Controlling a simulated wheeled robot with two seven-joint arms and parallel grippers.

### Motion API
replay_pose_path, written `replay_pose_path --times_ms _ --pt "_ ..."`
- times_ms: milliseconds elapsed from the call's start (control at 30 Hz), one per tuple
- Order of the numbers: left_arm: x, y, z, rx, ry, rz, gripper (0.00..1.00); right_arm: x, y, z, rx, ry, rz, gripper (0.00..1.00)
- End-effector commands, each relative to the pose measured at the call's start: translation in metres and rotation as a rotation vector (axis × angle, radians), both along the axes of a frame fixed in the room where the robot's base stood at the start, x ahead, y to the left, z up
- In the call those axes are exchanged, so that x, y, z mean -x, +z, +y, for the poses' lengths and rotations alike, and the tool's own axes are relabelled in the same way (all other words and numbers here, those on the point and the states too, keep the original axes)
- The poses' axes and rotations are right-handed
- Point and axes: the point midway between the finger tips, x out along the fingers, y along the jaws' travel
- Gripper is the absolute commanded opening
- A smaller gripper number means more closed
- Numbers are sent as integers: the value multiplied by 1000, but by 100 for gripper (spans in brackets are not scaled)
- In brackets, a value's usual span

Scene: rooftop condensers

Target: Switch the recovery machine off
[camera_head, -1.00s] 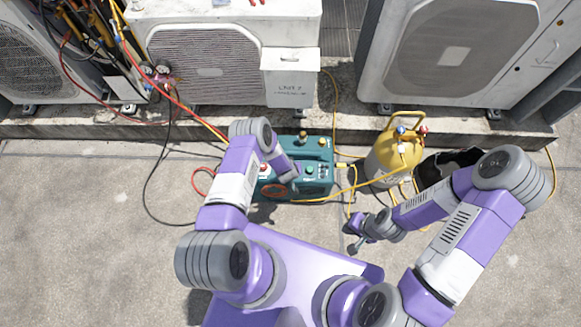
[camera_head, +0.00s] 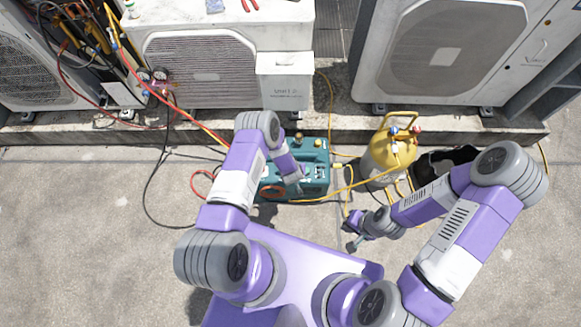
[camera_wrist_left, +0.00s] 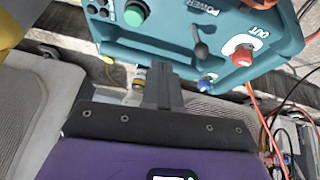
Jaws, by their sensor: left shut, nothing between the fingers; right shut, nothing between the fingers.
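The teal recovery machine (camera_head: 318,158) stands on the roof floor, partly hidden by my left arm. In the left wrist view its panel (camera_wrist_left: 165,38) shows close up, with a grey lever (camera_wrist_left: 200,45) by the POWER lettering, a green knob (camera_wrist_left: 135,13) and a red knob (camera_wrist_left: 242,56) by the OUT lettering. My left gripper (camera_head: 298,187) is shut and empty at the panel; its fingers (camera_wrist_left: 164,75) show just below and left of the lever. I cannot tell whether they touch the panel. My right gripper (camera_head: 354,240) is shut and empty, low over open floor.
A yellow cylinder (camera_head: 388,155) stands right of the machine, with a black bag (camera_head: 440,165) beyond it. Yellow and red hoses run around the machine. A concrete ledge with condenser units (camera_head: 200,70) lies behind. The floor at the left is mostly clear.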

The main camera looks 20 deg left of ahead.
Motion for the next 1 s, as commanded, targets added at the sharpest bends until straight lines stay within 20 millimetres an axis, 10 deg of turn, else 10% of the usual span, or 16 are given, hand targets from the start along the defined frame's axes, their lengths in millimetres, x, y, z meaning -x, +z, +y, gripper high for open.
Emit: replay_pose_path --times_ms 400,1000 --pt "37 60 5 1 -3 -1 0 0 28 0 0 0 0 0" --pt "40 63 5 1 -2 -1 0 0 29 0 0 0 0 0"
